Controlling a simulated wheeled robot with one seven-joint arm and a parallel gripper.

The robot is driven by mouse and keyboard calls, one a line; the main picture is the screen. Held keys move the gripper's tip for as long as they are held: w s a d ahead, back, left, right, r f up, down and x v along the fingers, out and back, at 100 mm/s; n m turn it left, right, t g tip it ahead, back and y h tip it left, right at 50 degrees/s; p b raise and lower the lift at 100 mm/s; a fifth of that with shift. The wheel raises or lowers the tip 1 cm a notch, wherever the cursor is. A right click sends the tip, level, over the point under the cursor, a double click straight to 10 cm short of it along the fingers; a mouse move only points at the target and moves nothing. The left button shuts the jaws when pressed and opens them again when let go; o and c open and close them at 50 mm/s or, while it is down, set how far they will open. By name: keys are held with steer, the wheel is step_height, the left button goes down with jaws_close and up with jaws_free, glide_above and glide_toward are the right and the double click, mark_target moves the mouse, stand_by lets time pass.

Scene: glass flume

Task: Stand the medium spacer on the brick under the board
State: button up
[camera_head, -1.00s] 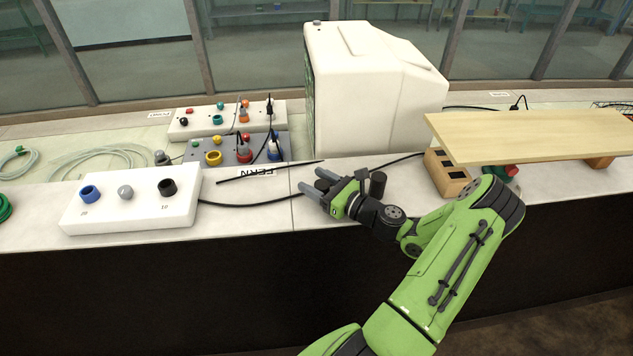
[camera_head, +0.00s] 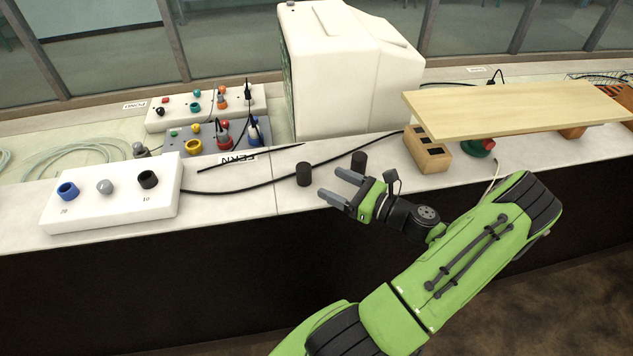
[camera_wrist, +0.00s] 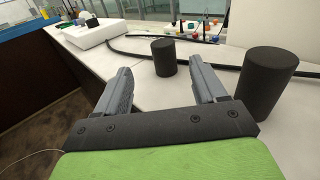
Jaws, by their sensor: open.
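Two dark upright cylinders stand on the white bench; I cannot tell which is the medium spacer. The left cylinder (camera_head: 303,174) is just beyond my open gripper (camera_head: 336,182), whose jaws are empty. In the wrist view this cylinder (camera_wrist: 163,57) shows ahead between the fingertips (camera_wrist: 160,80), apart from them. The other cylinder (camera_head: 358,162) is behind the gripper; the wrist view shows it (camera_wrist: 263,83) right of the right finger. The pale wooden board (camera_head: 520,108) lies at the right, with an orange-brown brick (camera_head: 573,132) under its right part.
A tan block with dark holes (camera_head: 432,160) is at the board's left end. A red and green object (camera_head: 485,145) is under the board. A white knob box (camera_head: 112,198) is left, a big white housing (camera_head: 345,75) behind. A black cable (camera_head: 255,186) crosses the bench.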

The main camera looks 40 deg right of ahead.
steer(key=w+a+r+n+g+y, duration=0.1)
steer(key=a+n+g, duration=0.6)
steer(key=a+n, duration=0.3)
steer(key=w+a+r+n+g+y, duration=0.1)
steer(key=w+a+r+n+g, duration=0.1)
steer(key=a+n+g, duration=0.55)
steer(key=s+a+r+n+t+h, duration=0.2)
steer(key=s+a+r+n+h, duration=0.3)
steer(key=s+a+r+n, duration=0.4)
steer(key=s+r+n, duration=0.3)
steer(key=s+n, duration=0.1)
steer(key=n, duration=0.3)
steer(key=shift+t+h, duration=0.35)
steer(key=shift+h, duration=0.05)
steer(key=shift+r, duration=0.1)
